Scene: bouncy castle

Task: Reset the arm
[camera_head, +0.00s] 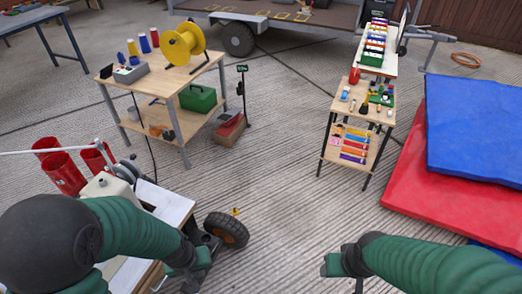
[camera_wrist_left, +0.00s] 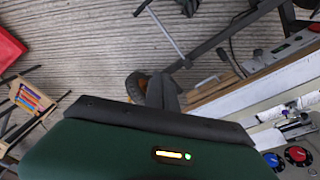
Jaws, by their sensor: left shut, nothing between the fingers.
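My left arm comes in from the left in the head view, dark with green sleeves. Its left gripper (camera_head: 190,272) hangs low beside the white-topped cart (camera_head: 172,205), near the cart's black wheel. In the left wrist view the dark fingers of the left gripper (camera_wrist_left: 163,92) are together, with nothing between them. My right arm comes in from the lower right, and its right gripper (camera_head: 335,265) is over bare floor. I cannot make out the right fingers clearly.
A wooden table (camera_head: 165,85) with a yellow reel (camera_head: 183,45) stands at the back left. A narrow shelf table (camera_head: 355,110) with small tools stands right of centre. Red (camera_head: 430,210) and blue mats (camera_head: 475,130) lie at right. The grooved floor between is clear.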

